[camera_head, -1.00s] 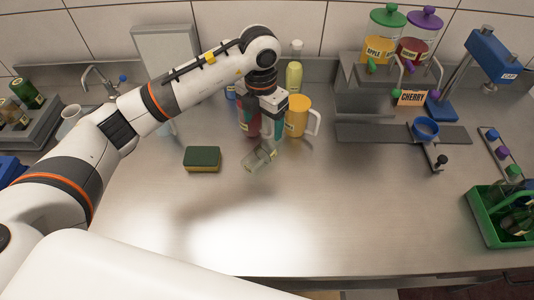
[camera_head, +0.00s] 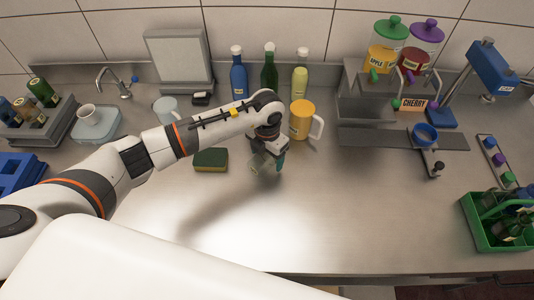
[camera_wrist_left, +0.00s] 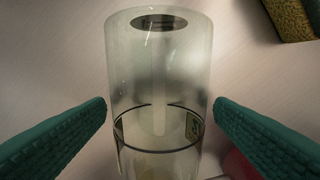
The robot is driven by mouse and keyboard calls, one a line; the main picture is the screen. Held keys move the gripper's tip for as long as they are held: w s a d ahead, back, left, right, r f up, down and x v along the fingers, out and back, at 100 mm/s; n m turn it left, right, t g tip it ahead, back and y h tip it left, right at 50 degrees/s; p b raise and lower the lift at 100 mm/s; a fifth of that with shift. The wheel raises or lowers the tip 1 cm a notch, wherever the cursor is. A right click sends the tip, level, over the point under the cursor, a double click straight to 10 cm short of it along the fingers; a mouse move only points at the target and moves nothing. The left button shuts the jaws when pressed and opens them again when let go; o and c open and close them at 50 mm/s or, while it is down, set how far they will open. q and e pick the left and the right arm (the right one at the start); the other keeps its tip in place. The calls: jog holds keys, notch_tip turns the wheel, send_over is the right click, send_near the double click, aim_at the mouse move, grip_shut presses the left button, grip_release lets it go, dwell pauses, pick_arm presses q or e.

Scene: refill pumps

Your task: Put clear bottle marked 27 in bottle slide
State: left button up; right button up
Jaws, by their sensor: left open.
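A clear bottle (camera_head: 257,163) is at my left gripper (camera_head: 268,162) over the middle of the counter. In the left wrist view the clear bottle (camera_wrist_left: 158,75) lies between the two green fingers (camera_wrist_left: 160,115), with a gap on each side. The fingers are open. A small label (camera_wrist_left: 192,125) on its side is turned away, and I cannot read a number. I cannot tell for certain which fixture is the bottle slide; a grey sloped rack (camera_head: 62,115) holding several bottles is at the far left. My right gripper is not in view.
A yellow mug (camera_head: 299,118) stands just behind the gripper, and a sponge (camera_head: 210,160) lies to its left. Several bottles stand at the back. A dark plate (camera_head: 375,139) with a blue ring (camera_head: 425,132) and a green crate (camera_head: 484,235) are at right. The front counter is clear.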

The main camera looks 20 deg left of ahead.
pick_arm(q)
jog(key=c, duration=1.3)
jog(key=shift+o, duration=0.2)
notch_tip(320, 180, up, 18)
jog(key=b, duration=0.5)
